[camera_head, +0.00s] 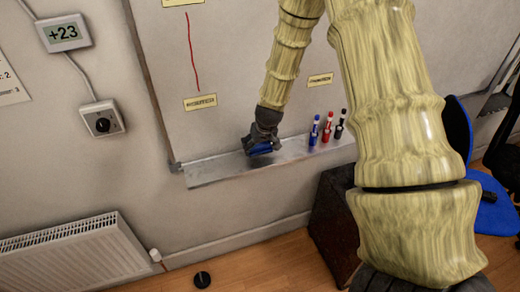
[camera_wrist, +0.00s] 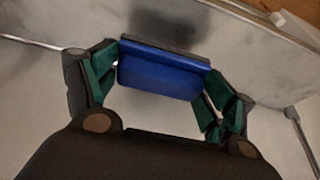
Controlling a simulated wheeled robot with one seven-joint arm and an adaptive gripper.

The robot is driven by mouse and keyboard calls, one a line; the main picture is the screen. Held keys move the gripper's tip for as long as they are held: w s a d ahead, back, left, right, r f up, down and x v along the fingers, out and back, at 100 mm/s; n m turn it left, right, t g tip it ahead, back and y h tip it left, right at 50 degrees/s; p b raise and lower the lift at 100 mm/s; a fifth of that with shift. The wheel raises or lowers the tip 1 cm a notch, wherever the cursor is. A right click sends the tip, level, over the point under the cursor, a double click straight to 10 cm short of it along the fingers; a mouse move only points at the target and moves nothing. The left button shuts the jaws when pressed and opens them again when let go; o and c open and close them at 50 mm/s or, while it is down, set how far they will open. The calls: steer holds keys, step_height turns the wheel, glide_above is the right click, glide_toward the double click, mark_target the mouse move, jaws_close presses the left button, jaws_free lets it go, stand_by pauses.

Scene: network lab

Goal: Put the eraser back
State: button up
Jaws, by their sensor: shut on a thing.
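The eraser (camera_wrist: 160,72) is a blue block with a dark grey layer along one side. My gripper (camera_wrist: 160,85) is shut on it, with green-padded fingers at its two ends. In the head view my gripper (camera_head: 262,139) holds the blue eraser (camera_head: 260,149) at the whiteboard's metal tray (camera_head: 215,170), toward the tray's left part. I cannot tell whether the eraser touches the tray.
Blue (camera_head: 314,131), red (camera_head: 327,128) and black (camera_head: 340,125) markers stand upright on the tray to the right of my gripper. The whiteboard (camera_head: 225,60) has a red line and yellow labels. A dark box (camera_head: 335,215) stands below the tray. A blue chair (camera_head: 495,205) is at right.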

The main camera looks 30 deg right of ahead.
mark_target(260, 150)
steer(key=shift+f+p, duration=0.55)
steer(key=shift+f, duration=0.9)
steer(key=o, duration=0.8)
steer(key=shift+d+f, duration=0.1)
steer(key=shift+b+v, duration=1.55)
steer(key=shift+v, duration=4.4)
steer(key=s+a+f+g, duration=0.1)
steer(key=s+a+f, duration=0.25)
steer(key=f, duration=0.35)
steer(key=s+a+f, duration=0.2)
steer(key=s+f, duration=0.3)
steer(key=f, duration=0.2)
steer(key=s+a+f+g, duration=0.1)
steer(key=s+a+f, duration=0.3)
steer(key=s, duration=0.5)
steer(key=s+a+f+n+g, duration=0.1)
steer(key=s+a+f, duration=0.4)
steer(key=s+f, duration=0.2)
steer(key=s+a+f+n+g+y, duration=0.1)
steer(key=s+a+f, duration=0.4)
steer(key=s, duration=0.5)
steer(key=shift+s+f, duration=0.35)
steer(key=shift+f, duration=0.3)
